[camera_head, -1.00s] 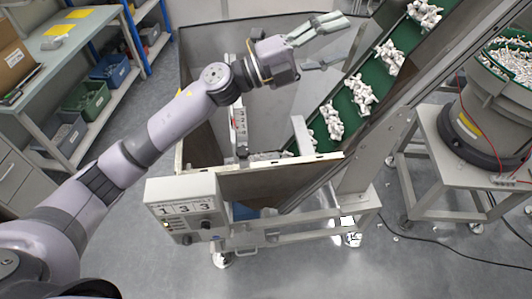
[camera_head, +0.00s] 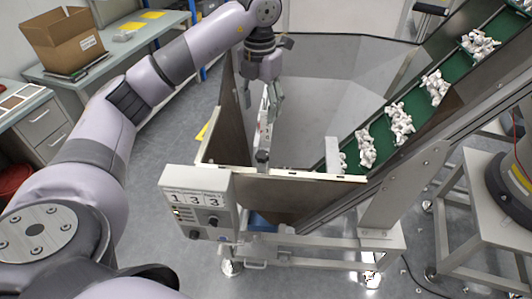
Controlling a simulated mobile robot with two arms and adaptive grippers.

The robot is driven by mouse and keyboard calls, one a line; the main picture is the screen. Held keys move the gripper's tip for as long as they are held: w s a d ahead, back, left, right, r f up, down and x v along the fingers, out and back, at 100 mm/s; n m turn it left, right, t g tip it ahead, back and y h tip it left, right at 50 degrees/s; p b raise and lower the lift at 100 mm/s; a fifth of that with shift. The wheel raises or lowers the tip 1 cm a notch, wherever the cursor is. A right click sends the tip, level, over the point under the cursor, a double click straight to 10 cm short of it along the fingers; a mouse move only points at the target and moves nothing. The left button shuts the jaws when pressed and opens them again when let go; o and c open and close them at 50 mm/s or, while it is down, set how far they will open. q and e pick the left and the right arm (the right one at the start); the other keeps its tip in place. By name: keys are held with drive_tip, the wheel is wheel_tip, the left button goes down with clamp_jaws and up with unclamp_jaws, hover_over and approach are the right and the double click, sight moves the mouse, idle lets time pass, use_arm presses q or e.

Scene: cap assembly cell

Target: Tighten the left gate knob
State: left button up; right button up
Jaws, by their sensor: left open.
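My left gripper (camera_head: 273,110) points down over the hopper with its fingers apart, open and empty. Just below it is an upright gate plate with a pale scale strip (camera_head: 265,134), on the hopper's near side. A small dark piece (camera_head: 262,156) at the foot of the strip may be the gate knob; it is too small to tell. The fingers partly cover the top of the strip, and I cannot tell whether they touch it. My right gripper is not in view.
The hopper's near rim (camera_head: 300,175) runs below the gripper. A control box (camera_head: 199,200) showing 1 3 3 hangs at its front left corner. A green conveyor (camera_head: 385,125) carrying white parts rises to the right. A workbench (camera_head: 135,45) with a cardboard box (camera_head: 65,42) stands at the left.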

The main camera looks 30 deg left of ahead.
use_arm(q)
approach(261, 155)
wheel_tip(261, 155, down, 9)
drive_tip(key=p, duration=0.3)
drive_tip(key=shift+r, duration=0.15)
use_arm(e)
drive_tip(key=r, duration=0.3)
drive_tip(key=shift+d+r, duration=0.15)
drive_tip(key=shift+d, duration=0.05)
use_arm(q)
drive_tip(key=c, duration=1.2)
drive_tip(key=shift+o, duration=0.2)
drive_tip(key=shift+w+m+b, duration=0.1)
drive_tip(key=shift+m+b, duration=0.4)
drive_tip(key=shift+b, duration=0.1)
drive_tip(key=shift+m, duration=0.3)
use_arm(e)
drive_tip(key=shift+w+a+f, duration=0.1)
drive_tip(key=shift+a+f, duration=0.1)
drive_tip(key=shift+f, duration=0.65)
